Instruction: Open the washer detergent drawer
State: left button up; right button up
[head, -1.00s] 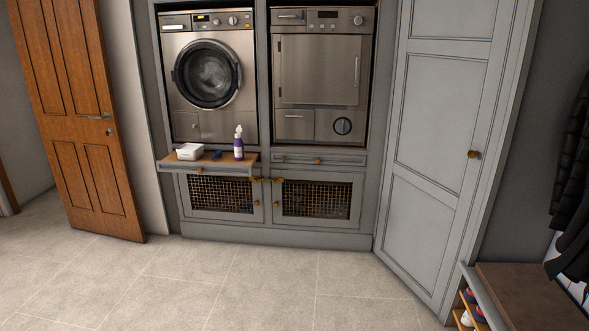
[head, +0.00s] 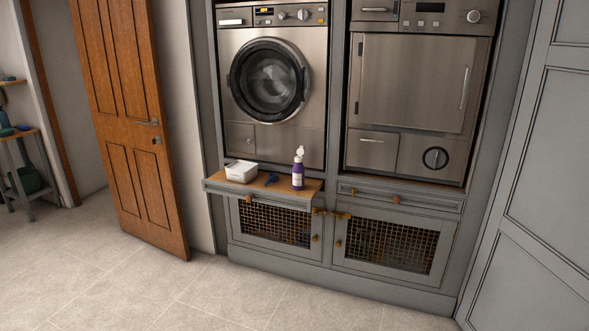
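The washer (head: 272,90) is the left steel machine, with a round dark glass door (head: 269,80) that looks shut. Its detergent drawer (head: 232,22) is at the top left of the front, beside the control panel (head: 290,15). The drawer looks flush with the front, with a pale handle strip. Neither of my grippers is in the head view.
A pulled-out shelf (head: 225,187) below the washer holds a white box (head: 241,171), a small blue item (head: 271,179) and a purple-white bottle (head: 298,170). A dryer (head: 411,95) stands right. A wooden door (head: 130,120) stands left. The tiled floor (head: 190,295) in front is clear.

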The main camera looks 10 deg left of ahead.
aim_at(234, 17)
jog(key=i+j+u, duration=0.1)
jog(key=i+u, duration=0.2)
jog(key=i, duration=0.5)
jog(key=i+u, duration=0.3)
jog(key=i, duration=0.5)
jog(key=i+z, duration=0.2)
jog(key=i, duration=0.6)
jog(key=i+z, duration=0.25)
jog(key=i, duration=0.55)
